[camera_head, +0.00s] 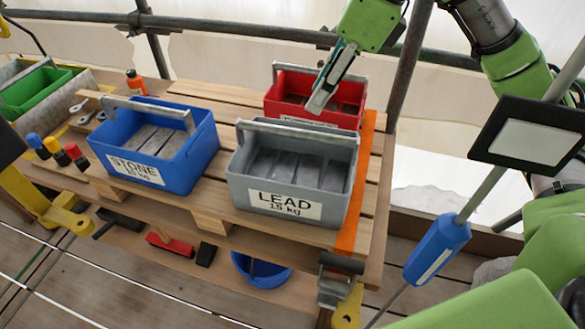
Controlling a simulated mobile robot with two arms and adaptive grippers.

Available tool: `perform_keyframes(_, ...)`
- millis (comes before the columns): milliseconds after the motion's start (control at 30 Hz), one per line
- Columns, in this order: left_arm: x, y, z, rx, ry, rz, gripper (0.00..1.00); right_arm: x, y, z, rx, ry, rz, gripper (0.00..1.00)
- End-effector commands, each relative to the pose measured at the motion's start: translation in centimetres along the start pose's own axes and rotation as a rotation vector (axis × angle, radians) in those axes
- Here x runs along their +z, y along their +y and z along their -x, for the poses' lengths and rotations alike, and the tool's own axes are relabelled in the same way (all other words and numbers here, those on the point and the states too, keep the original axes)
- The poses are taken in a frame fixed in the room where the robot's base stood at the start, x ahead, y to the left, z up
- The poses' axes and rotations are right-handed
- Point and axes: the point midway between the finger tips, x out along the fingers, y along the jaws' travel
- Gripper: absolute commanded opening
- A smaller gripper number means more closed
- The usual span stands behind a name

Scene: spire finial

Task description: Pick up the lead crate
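The lead crate (291,210) is a grey open box with a white label reading LEAD 15 kg. It stands on the wooden pallet in the head view, with grey bars inside and a metal handle (300,132) across its top toward the back. My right gripper (318,102) comes down from the top, its fingertips just behind the lead crate's handle and in front of the red crate. No contact with the handle shows. The fingers are seen edge-on, so I cannot tell whether they are open. My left gripper is not in view.
A blue STONE crate (180,170) stands close on the left. A red crate (345,115) stands behind the lead crate. An orange strip (366,180) runs along the right. Scaffold poles (408,65) stand behind. A blue-handled tool (437,250) hangs at right.

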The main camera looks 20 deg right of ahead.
Motion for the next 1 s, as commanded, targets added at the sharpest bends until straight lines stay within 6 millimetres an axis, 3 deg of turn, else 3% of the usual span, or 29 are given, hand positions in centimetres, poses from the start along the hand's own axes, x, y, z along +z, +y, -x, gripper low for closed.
perform_keyframes(100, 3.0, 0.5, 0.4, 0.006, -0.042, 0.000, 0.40, -0.1, 0.1, -2.6, 0.005, 0.004, 0.000, 0.33)
perform_keyframes(267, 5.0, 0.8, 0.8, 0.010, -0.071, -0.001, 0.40, 0.0, 0.1, -5.1, 0.003, 0.002, 0.000, 0.33)
perform_keyframes(367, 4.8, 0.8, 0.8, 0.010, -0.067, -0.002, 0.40, 0.0, 0.1, -5.9, 0.003, 0.001, 0.000, 0.33)
perform_keyframes(667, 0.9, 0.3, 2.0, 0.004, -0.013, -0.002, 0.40, 0.1, 0.4, -9.1, 0.005, 0.003, 0.000, 0.33)
perform_keyframes(800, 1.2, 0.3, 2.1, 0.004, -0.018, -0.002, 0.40, 0.1, 0.3, -10.9, 0.002, 0.001, -0.002, 0.33)
perform_keyframes(1000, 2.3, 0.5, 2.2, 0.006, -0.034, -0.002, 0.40, 0.1, 0.3, -11.3, 0.000, -0.002, -0.001, 0.33)
